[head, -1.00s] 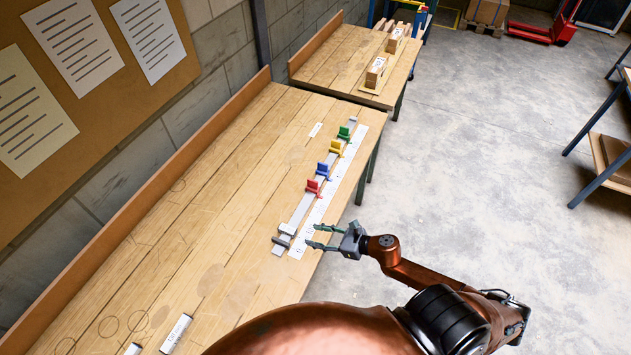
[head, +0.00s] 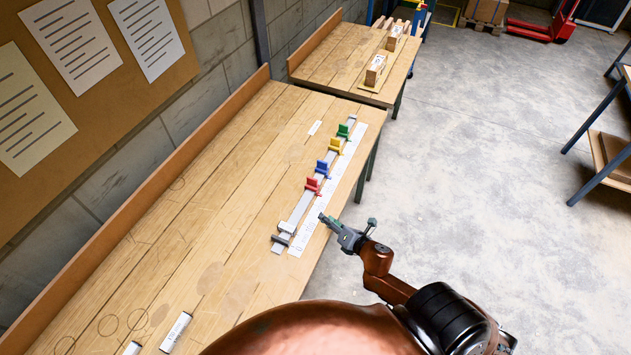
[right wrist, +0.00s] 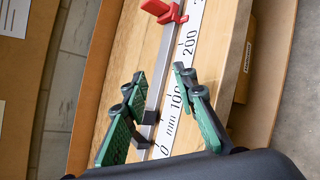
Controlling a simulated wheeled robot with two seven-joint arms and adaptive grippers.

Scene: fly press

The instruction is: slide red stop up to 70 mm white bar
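The red stop (head: 313,185) sits on the grey rail (head: 299,210), nearest of several coloured stops. It also shows at the top of the right wrist view (right wrist: 166,11), beyond the 200 mark of the scale. My right gripper (head: 328,222) is beside the rail's near part, short of the red stop and apart from it. In the right wrist view its green fingers (right wrist: 159,74) stand open with nothing held. Two white bars (head: 175,333) (head: 131,349) lie at the bench's near left; their labels are too small to read. My left gripper is out of view.
Blue (head: 322,168), yellow (head: 336,146) and green (head: 344,130) stops stand farther along the rail. A pale block (head: 287,228) is at its near end. A white scale strip (head: 328,205) runs along its right side. The bench middle is clear.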

